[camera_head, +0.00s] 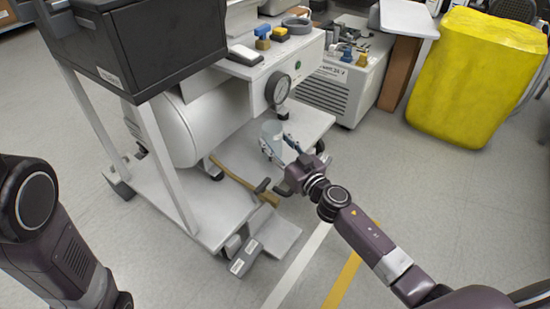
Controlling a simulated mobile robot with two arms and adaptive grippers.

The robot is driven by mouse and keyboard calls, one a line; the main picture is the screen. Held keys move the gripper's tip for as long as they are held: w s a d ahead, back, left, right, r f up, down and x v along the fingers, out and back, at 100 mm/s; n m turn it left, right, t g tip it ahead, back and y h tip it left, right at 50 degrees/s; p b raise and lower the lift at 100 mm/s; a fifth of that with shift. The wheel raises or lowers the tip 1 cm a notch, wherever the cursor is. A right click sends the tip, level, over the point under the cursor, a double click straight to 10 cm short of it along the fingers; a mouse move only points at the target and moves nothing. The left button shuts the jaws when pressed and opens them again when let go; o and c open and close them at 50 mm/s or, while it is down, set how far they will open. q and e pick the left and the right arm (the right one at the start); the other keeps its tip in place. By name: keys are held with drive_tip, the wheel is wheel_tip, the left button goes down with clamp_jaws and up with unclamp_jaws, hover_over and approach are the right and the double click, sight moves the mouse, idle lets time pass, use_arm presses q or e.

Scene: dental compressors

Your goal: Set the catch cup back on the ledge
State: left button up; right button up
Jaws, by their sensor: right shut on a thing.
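The catch cup (272,133) looks like a clear, bluish cup below the round gauge, close to the compressor's front. My right gripper (286,152) reaches in from the right and is shut on the cup at its near right side. The cup looks roughly upright over the low white ledge (313,121) of the compressor base. I cannot tell whether its bottom touches the ledge. My left arm shows at the left edge, but its gripper is outside the view.
The compressor's white tank (185,130) and round gauge (278,88) stand close behind the cup. A brown-handled tool (240,182) lies on the base. A grey pedal-like block (243,256) sits at the front. A yellow covered bin (475,75) stands right; floor is clear before it.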

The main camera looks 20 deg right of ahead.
sight(277, 155)
drive_tip(key=shift+f+b, duration=0.3)
drive_tip(key=shift+f, duration=0.2)
wheel_tip(277, 155, down, 3)
drive_tip(key=b, duration=0.2)
drive_tip(key=shift+b, duration=0.4)
drive_tip(key=shift+f, duration=0.15)
drive_tip(key=o, duration=1.1)
drive_tip(key=shift+o, duration=0.2)
